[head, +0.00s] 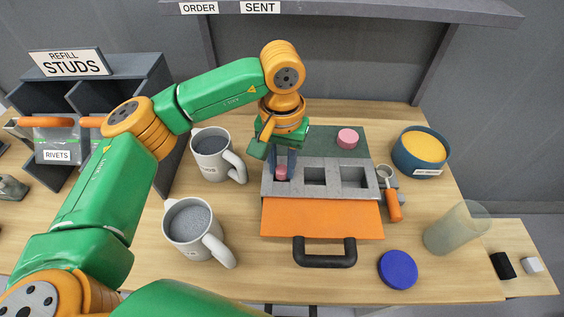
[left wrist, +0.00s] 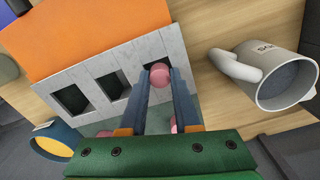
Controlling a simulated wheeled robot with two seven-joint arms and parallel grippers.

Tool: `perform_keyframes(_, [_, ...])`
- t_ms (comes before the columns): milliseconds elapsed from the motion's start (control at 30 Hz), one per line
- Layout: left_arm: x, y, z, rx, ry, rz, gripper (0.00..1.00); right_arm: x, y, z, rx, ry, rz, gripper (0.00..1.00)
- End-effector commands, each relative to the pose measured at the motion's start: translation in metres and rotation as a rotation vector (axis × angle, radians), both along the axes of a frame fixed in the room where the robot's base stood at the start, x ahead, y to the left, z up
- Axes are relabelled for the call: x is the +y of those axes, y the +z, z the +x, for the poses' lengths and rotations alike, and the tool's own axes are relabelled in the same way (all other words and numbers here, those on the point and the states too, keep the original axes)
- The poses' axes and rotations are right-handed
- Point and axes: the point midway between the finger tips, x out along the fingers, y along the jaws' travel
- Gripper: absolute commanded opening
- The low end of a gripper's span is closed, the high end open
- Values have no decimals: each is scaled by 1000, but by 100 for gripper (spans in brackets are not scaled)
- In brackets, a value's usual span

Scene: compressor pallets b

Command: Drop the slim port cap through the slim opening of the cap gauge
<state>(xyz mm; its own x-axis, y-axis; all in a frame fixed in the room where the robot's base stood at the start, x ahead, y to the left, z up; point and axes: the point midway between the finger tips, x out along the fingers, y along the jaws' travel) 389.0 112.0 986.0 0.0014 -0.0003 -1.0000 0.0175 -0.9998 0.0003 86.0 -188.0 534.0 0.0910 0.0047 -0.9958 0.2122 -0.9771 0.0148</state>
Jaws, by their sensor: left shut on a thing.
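My left gripper (head: 282,176) points down over the left opening of the grey cap gauge (head: 333,191). It is shut on a pink cap (head: 281,172), which also shows between the fingertips in the left wrist view (left wrist: 160,75). The cap is at the mouth of that opening; I cannot tell its exact height. The middle opening (head: 315,176) and right opening (head: 354,177) look empty and dark. Another pink cap (head: 347,137) lies on the green surface behind the gauge. More pink (left wrist: 190,121) shows behind the fingers in the left wrist view, partly hidden. My right gripper is not in view.
An orange slope (head: 320,217) with a black handle (head: 325,259) lies in front of the gauge. Two grey mugs (head: 211,155) (head: 190,222) stand left. A blue bowl (head: 421,153), orange-handled tool (head: 393,205), blue disc (head: 398,270) and clear cup (head: 455,230) stand right.

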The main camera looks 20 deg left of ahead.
Motion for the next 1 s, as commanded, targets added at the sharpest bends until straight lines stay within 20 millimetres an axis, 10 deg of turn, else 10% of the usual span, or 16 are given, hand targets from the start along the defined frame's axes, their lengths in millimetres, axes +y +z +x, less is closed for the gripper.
perform_keyframes(200, [0, 0, 0, 0, 0, 0, 0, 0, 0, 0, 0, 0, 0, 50])
perform_keyframes(233, [0, 0, 0, 0, 0, 0, 36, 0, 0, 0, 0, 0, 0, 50])
perform_keyframes(367, [0, 0, 0, 0, 0, 0, 65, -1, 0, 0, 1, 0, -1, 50])
perform_keyframes(667, [0, 3, 0, -2, 0, -1, 65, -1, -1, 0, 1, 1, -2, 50])
perform_keyframes(1000, [0, 66, 1, -3, 2, 0, 65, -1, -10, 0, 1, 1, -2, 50])
